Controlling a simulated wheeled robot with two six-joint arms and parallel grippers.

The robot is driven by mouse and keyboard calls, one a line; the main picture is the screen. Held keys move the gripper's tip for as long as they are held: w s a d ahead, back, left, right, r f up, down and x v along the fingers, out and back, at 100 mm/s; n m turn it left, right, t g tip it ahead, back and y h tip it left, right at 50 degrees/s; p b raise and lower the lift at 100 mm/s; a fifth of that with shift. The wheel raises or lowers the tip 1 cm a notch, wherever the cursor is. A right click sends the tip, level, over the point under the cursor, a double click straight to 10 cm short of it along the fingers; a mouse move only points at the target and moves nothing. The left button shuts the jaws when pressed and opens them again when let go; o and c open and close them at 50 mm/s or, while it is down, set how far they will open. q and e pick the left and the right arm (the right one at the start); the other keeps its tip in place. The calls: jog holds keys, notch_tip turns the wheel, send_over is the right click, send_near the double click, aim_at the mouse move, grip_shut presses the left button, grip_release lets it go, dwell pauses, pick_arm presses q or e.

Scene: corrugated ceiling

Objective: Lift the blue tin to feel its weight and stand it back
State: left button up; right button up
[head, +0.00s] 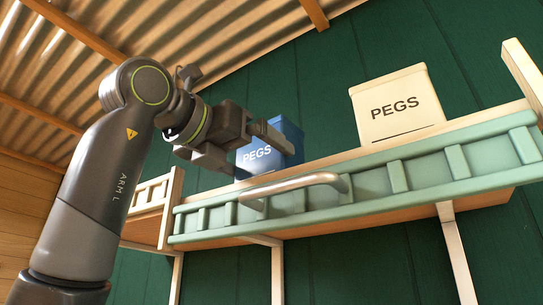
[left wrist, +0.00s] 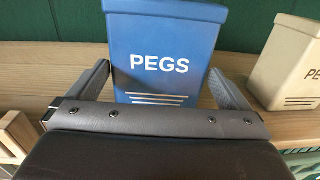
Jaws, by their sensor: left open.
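The blue tin (head: 272,150), marked PEGS, stands upright on a high wooden shelf (head: 325,160) in the head view. In the left wrist view the blue tin (left wrist: 162,60) is straight ahead, its lower part between the two fingers. My left gripper (head: 252,146) is open, with its fingers reaching to either side of the tin in the head view. In the left wrist view the left gripper (left wrist: 160,88) has a finger at each side of the tin, and I cannot tell whether they touch it. The tin's base is partly hidden. My right gripper is not in view.
A cream tin (head: 396,103), also marked PEGS, stands to the right on the shelf. A pale green slatted rail (head: 400,178) with a curved metal handle (head: 300,184) runs along the shelf front. A green plank wall (head: 330,75) is behind.

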pick_arm(q)
jog(key=shift+w+d+r, duration=0.1)
jog(key=shift+w, duration=0.05)
jog(key=shift+w+d+p, duration=0.1)
jog(key=shift+w+p, duration=0.05)
jog(key=shift+p, duration=0.3)
jog(key=p+x, duration=0.2)
jog(key=x, duration=0.2)
jog(key=shift+w+d+p, duration=0.15)
jog(key=shift+w+p, duration=0.1)
jog(key=shift+p, duration=0.05)
jog(key=shift+w+d, duration=0.1)
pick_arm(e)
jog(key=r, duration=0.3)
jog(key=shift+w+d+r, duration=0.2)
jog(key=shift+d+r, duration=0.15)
pick_arm(q)
jog(key=shift+s, duration=0.2)
jog(key=shift+c, duration=1.3)
jog(key=c, duration=1.2)
jog(key=shift+w, duration=0.1)
